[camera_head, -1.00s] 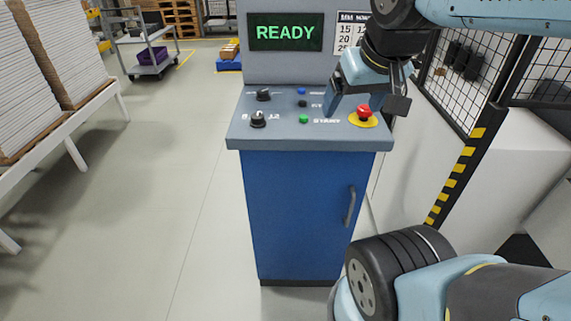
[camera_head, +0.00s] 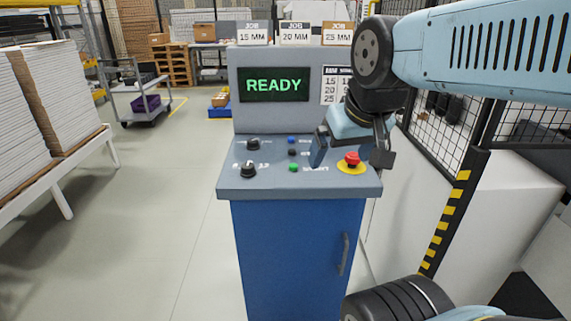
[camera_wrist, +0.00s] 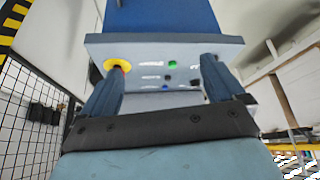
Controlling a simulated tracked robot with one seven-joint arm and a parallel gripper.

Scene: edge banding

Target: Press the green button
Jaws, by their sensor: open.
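The green button (camera_head: 293,168) is small and sits on the sloped grey panel top of the blue cabinet (camera_head: 290,250), below a blue and a black button. It also shows in the wrist view (camera_wrist: 173,64), between my two fingers. My gripper (camera_head: 338,157) is open and empty, above the right part of the panel and to the right of the green button in the head view. In the wrist view its fingers (camera_wrist: 160,75) stand apart on either side of the button column. I cannot tell the exact height of the fingertips above the panel.
A red emergency stop (camera_head: 352,159) on a yellow base lies close to my gripper. Two black knobs (camera_head: 248,170) sit at the panel's left. A screen (camera_head: 274,86) reads READY. A mesh fence (camera_head: 440,130) stands to the right.

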